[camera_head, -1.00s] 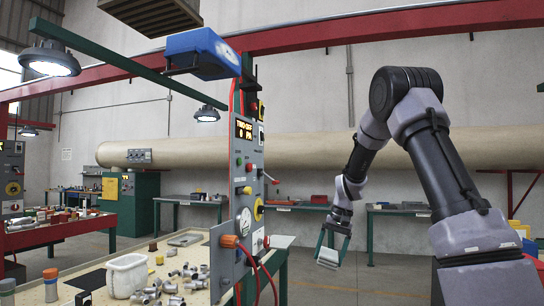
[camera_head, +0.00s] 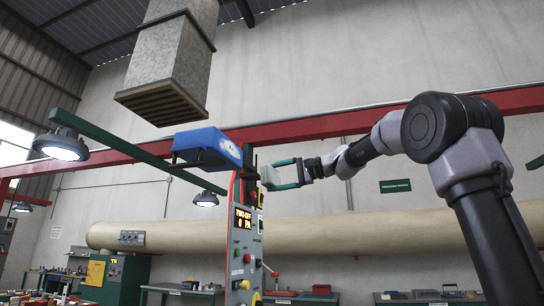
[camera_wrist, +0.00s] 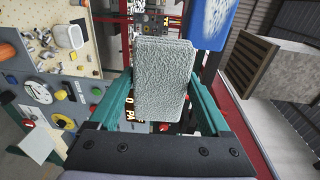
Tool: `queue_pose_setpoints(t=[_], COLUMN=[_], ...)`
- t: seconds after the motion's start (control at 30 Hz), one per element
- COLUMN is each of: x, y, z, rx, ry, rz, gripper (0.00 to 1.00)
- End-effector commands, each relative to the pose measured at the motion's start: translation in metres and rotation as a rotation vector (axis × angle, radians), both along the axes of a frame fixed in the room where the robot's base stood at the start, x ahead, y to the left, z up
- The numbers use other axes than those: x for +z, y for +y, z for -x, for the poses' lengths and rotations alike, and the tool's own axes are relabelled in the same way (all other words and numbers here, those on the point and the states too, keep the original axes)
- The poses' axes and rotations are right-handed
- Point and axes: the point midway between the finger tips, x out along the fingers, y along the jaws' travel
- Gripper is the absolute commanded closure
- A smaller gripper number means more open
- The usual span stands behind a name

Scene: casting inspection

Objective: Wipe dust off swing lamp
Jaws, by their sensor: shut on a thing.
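A blue box-shaped housing (camera_head: 203,148) with a pale speckled patch on its side sits high by the green beam, above the control panel. It also shows at the top of the wrist view (camera_wrist: 210,20), with white dust-like streaks. It may be the swing lamp; I cannot be sure. A round lit lamp (camera_head: 60,146) hangs from the beam's left end, and another (camera_head: 206,199) hangs further back. My gripper (camera_head: 275,174) is shut on a pale, rough wiping pad (camera_wrist: 162,80), right of and slightly below the blue housing, seemingly apart from it.
The grey control panel (camera_head: 243,240) with knobs and a display stands below the pad. The green beam (camera_head: 130,155) and red rail (camera_head: 350,121) cross nearby. A grey duct (camera_head: 165,65) hangs above. A white bin (camera_wrist: 68,36) stands on a bench.

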Motion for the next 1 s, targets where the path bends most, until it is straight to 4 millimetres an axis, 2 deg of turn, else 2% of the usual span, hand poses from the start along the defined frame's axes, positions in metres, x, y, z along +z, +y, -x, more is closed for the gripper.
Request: queue_pose_setpoints(t=[0.03, 0.1, 0.2, 0.3, 0.47, 0.8, 1.0], x=[0.019, 0.038, 0.056, 0.065, 0.066, 0.066, 0.066], y=[0.003, 0.006, 0.010, 0.012, 0.020, 0.053, 0.065], z=[0.010, 0.022, 0.034, 0.040, 0.037, 0.025, 0.021], rx=[0.014, 0.035, 0.055, 0.067, 0.069, 0.069, 0.068], ry=[-0.014, -0.022, -0.029, -0.031, -0.030, -0.031, -0.031], rz=[-0.020, -0.045, -0.068, -0.079, -0.081, -0.079, -0.079], gripper=[0.63, 0.63, 0.63, 0.63, 0.63, 0.63, 0.63])
